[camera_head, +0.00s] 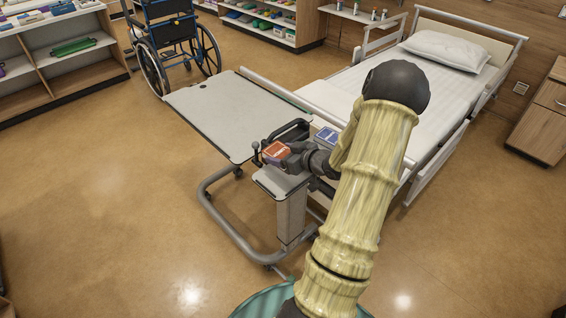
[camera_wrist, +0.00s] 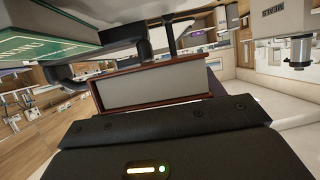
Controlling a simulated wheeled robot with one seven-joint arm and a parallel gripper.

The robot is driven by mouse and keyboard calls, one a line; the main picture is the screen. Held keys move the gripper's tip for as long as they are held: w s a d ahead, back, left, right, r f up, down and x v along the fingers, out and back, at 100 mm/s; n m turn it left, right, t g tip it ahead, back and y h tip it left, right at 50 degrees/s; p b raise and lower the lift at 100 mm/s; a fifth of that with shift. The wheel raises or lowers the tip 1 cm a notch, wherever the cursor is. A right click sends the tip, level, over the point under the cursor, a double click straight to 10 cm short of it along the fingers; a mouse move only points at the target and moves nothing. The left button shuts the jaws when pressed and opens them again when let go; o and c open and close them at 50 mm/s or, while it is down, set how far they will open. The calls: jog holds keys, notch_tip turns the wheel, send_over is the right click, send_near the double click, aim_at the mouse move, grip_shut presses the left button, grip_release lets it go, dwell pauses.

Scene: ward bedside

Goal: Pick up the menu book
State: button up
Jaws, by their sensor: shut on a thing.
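An orange-red book (camera_head: 276,150) is at my gripper (camera_head: 272,146) beside the overbed table's near right corner. The lettering on its cover is too small to read, so I cannot confirm that it is the menu book. In the wrist view a book with a red-brown cover and pale page edges (camera_wrist: 155,84) sits between the dark fingers of my gripper (camera_wrist: 158,42), which is shut on it. Its cover faces are mostly hidden there.
The overbed table's grey top (camera_head: 225,110) is largely bare. A blue book (camera_head: 327,136) lies right of my gripper. A green book (camera_wrist: 50,40) is close at the wrist view's upper left. The bed (camera_head: 430,90) is behind, a wheelchair (camera_head: 175,45) at the back left. Floor is clear at left.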

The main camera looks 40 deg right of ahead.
aim_at(282, 154)
notch_tip(282, 154, up, 4)
jog(key=shift+r, duration=0.1)
dwell(0.6)
